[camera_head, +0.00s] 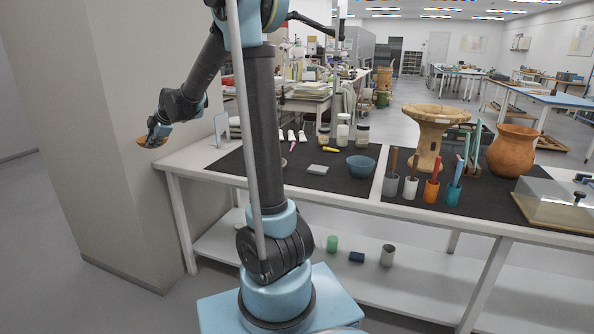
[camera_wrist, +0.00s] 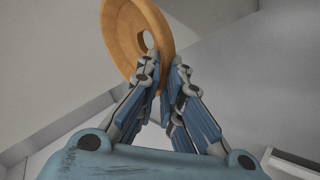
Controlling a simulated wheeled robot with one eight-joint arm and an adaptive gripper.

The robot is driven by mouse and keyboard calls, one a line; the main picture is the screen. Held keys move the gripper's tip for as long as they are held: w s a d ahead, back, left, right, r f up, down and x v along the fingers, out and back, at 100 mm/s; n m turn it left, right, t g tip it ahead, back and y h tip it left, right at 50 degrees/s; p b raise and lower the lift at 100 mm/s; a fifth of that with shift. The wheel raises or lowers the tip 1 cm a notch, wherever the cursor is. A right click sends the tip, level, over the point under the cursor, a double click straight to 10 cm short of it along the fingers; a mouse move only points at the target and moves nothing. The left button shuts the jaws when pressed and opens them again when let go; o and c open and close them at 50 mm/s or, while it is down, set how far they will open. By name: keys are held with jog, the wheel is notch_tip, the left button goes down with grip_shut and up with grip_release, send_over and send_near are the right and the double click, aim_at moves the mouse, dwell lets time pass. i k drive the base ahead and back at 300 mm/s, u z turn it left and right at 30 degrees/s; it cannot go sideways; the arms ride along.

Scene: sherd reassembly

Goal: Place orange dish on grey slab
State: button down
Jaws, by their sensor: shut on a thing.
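My gripper (camera_head: 157,133) is shut on the orange dish (camera_head: 148,142), off the left end of the table and in front of the pale pillar. In the wrist view the fingers (camera_wrist: 166,68) pinch the rim of the round orange dish (camera_wrist: 122,32), which shows tilted with a hole or ring near its middle. The grey slab (camera_head: 318,169) is a small flat block lying on the dark mat, left of the blue bowl. Nothing is seen on top of it. The slab does not show in the wrist view.
A blue bowl (camera_head: 361,166), jars (camera_head: 343,130) and a yellow tool (camera_head: 331,150) stand near the slab. An upright pale plate (camera_head: 221,130) is at the table's left end. A pillar (camera_head: 120,90) is close beside my gripper. Tool cups (camera_head: 411,187) stand farther right.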

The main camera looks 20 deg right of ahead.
aim_at(317, 168)
jog(key=u, duration=1.2)
jog(key=k, duration=1.15)
jog(key=z, duration=2)
